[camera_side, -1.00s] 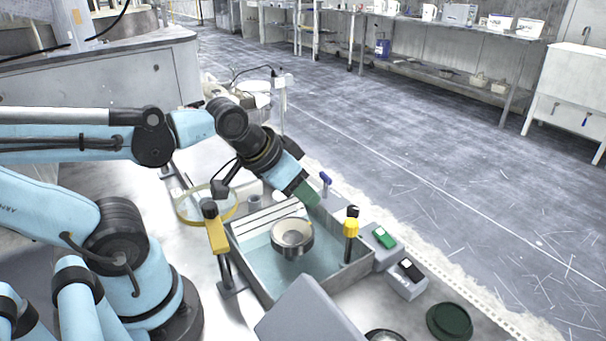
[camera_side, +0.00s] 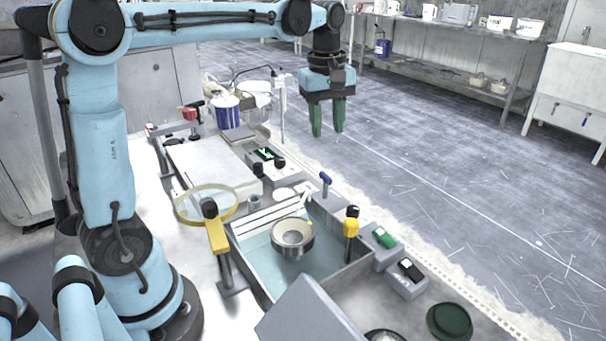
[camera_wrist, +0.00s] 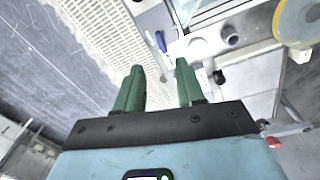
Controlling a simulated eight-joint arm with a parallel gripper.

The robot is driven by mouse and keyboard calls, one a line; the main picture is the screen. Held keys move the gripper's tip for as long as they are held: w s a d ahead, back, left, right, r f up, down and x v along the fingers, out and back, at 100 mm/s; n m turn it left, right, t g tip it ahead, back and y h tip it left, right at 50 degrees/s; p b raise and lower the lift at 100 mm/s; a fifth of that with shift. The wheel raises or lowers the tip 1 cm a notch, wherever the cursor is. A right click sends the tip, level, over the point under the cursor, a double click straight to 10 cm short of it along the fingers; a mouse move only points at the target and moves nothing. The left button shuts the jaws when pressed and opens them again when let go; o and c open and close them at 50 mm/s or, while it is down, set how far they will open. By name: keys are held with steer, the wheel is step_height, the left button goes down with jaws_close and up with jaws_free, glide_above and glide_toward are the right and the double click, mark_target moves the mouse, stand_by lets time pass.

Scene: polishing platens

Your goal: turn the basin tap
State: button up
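The basin (camera_side: 262,279) is a grey-walled rectangular tub with pale blue water and a round metal bowl (camera_side: 292,238) in it. A tap with a blue lever (camera_side: 325,183) stands at its back edge, with a pale spout (camera_side: 306,203) beside it. The blue lever also shows in the wrist view (camera_wrist: 161,41), beyond my fingertips. My gripper (camera_side: 328,132) has two green fingers pointing down, apart and empty. It hangs in the air well above the bench, clear of the tap. In the wrist view the gap between the fingertips (camera_wrist: 160,68) is empty.
Yellow posts with black tops stand at the basin's left (camera_side: 217,236) and right (camera_side: 351,227). A yellow-rimmed ring (camera_side: 182,217) lies to its left. Switch boxes with green (camera_side: 384,237) and black (camera_side: 410,270) buttons sit at the right. The air around my gripper is clear.

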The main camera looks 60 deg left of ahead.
mark_target(326, 175)
steer(key=f, duration=0.4)
steer(key=w+a+f+n, duration=0.1)
steer(key=f, duration=0.3)
steer(key=f+n, duration=0.1)
steer(key=f, duration=0.3)
steer(key=shift+w+a+f+g, duration=0.1)
steer(key=shift+w+a+g, duration=0.05)
steer(key=shift+g, duration=0.25)
jaws_close()
